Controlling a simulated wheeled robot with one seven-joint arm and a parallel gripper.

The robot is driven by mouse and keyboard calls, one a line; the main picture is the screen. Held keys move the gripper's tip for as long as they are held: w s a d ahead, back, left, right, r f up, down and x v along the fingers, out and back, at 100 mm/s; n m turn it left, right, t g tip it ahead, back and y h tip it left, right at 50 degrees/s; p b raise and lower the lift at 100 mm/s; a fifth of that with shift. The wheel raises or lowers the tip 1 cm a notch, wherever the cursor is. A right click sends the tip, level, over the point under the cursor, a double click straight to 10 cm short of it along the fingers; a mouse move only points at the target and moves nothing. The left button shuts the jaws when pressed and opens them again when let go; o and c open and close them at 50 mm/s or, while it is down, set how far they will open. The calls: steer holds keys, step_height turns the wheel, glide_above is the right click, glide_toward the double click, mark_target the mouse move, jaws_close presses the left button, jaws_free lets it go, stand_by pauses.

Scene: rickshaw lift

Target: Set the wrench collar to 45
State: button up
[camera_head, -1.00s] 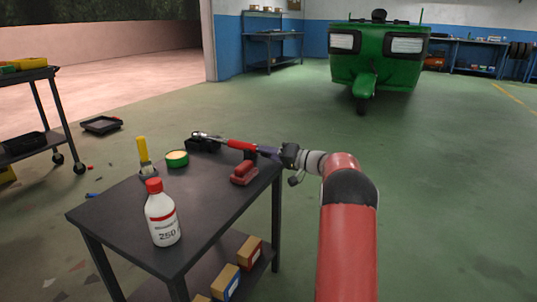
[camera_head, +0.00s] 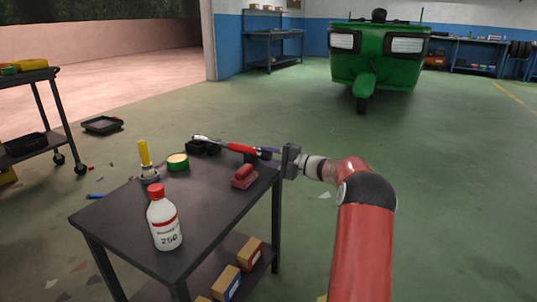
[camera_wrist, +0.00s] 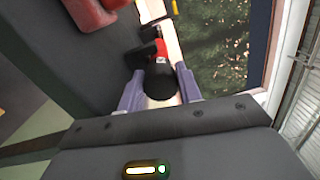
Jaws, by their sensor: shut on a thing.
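The torque wrench (camera_head: 240,148), with a silver head and a red handle, lies across black supports at the far side of the dark table (camera_head: 115,225). My gripper (camera_head: 268,154) is at its right end, by the table's right edge. In the wrist view my gripper's two purple fingers (camera_wrist: 160,88) are on either side of the black handle end (camera_wrist: 162,80), shut on it. The wrench's red part (camera_wrist: 161,48) shows beyond it. The collar's scale cannot be read in either view.
A red block-like object (camera_head: 244,177) lies close below the wrench. A green tin (camera_head: 177,162), a yellow-handled tool (camera_head: 145,155) and a white bottle (camera_head: 163,220) marked 250 stand on the table. A green rickshaw (camera_head: 378,60) stands behind. Floor to the right is clear.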

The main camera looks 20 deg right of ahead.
steer(key=shift+m, duration=0.6)
steer(key=shift+p, duration=0.3)
steer(key=o, duration=0.7)
steer(key=v, duration=0.8)
steer(key=shift+a+f, duration=0.1)
steer(key=shift+a, duration=0.05)
